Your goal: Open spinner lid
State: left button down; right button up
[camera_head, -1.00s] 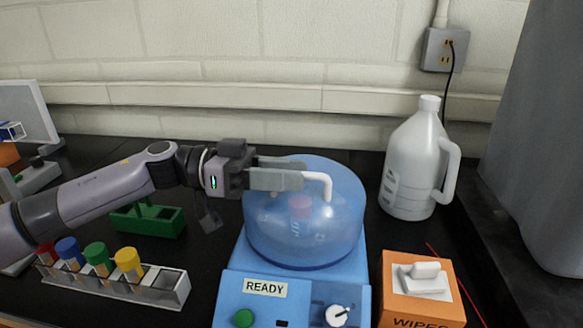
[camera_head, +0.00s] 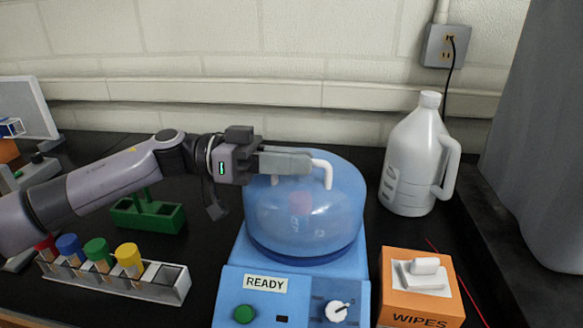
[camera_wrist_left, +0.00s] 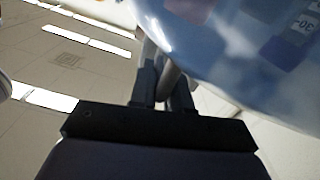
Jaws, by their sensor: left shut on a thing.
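The spinner (camera_head: 240,285) is a blue machine with a READY label, a green button and a white knob. Its translucent blue domed lid (camera_head: 305,225) sits over the bowl, with a pinkish thing showing faintly inside. A white handle (camera_head: 325,170) is on top of the lid. My left gripper (camera_head: 308,163) comes in from the left and is shut on the handle. In the left wrist view, the gripper's fingers (camera_wrist_left: 165,88) close around the handle, with the lid (camera_wrist_left: 225,45) beside them. My right gripper is not in view.
A rack (camera_head: 150,285) with several coloured-cap tubes stands at front left, a green holder (camera_head: 160,218) behind it. A white jug (camera_head: 410,165) stands at back right. An orange wipes box (camera_head: 400,295) is right of the spinner. A wall outlet (camera_head: 447,48) is above.

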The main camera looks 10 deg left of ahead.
pick_arm(q)
jog(key=w+r, duration=0.1)
jog(key=w, duration=0.1)
jog(key=w+r+n, duration=0.1)
jog(key=w+r, duration=0.1)
jog(key=w+r+n, duration=0.1)
jog(key=w+r, duration=0.1)
jog(key=shift+w+r, duration=0.1)
jog(key=shift+w, duration=0.2)
jog(key=shift+w+r+n, duration=0.3)
jog(key=shift+w+n, duration=0.2)
jog(key=shift+w, duration=0.4)
jog(key=shift+w+r+n, duration=0.25)
jog(key=shift+w+n, duration=0.25)
jog(key=shift+w, duration=0.45)
jog(key=c, duration=1.2)
grip_release()
jog(key=shift+o, duration=0.2)
jog(key=shift+a, duration=0.1)
jog(key=a+b, duration=0.1)
jog(key=a, duration=0.6)
